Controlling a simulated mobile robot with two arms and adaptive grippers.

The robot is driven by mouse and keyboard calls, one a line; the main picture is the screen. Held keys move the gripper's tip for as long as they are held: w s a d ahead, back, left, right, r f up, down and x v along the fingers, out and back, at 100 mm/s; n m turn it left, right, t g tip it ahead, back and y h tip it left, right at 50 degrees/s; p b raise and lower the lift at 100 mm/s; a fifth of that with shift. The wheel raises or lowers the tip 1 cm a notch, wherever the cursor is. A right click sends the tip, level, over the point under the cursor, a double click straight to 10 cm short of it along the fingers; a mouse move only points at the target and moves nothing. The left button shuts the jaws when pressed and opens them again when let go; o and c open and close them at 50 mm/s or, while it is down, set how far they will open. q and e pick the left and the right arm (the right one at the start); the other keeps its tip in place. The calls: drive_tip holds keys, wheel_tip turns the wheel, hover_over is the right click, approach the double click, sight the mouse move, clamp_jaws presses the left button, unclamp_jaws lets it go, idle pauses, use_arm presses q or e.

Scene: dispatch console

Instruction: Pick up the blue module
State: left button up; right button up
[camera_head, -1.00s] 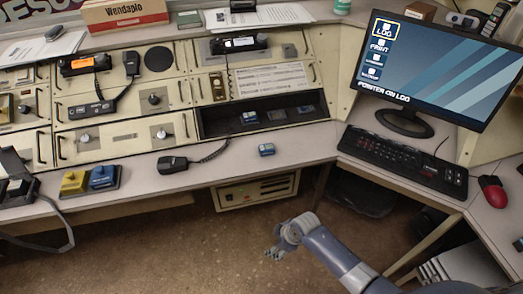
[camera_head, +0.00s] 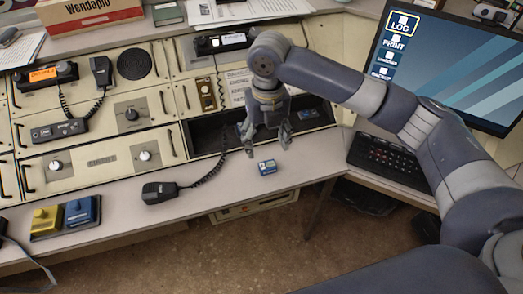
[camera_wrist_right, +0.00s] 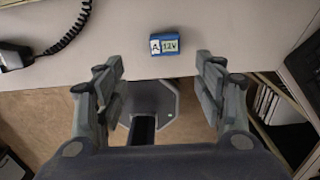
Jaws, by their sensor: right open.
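The blue module (camera_head: 267,167) is a small blue box with a pale label, lying on the bare desk ledge in front of the console. My left gripper is not in view.
A dark recess (camera_head: 207,137) behind holds similar modules (camera_head: 308,114), partly hidden by my right gripper. A black handset (camera_head: 160,192) with a coiled cord lies left. Yellow and blue buttons (camera_head: 79,211) are farther left. A keyboard (camera_head: 388,163) and monitor (camera_head: 450,70) stand right.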

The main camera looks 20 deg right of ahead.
sight(269, 167)
drive_tip(key=shift+d+f, duration=0.15)
drive_tip(key=shift+f, duration=0.65)
drive_tip(key=f, duration=0.3)
drive_tip(key=shift+s+f, duration=0.2)
drive_tip(key=shift+f, duration=0.05)
drive_tip(key=f, duration=0.4)
drive_tip(key=shift+w+d+f, duration=0.15)
drive_tip(key=shift+d+f, duration=0.15)
drive_tip(key=shift+f, duration=0.1)
drive_tip(key=shift+c, duration=0.8)
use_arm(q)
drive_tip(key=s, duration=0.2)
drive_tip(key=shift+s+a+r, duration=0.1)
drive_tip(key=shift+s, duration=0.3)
use_arm(e)
drive_tip(key=c, duration=1)
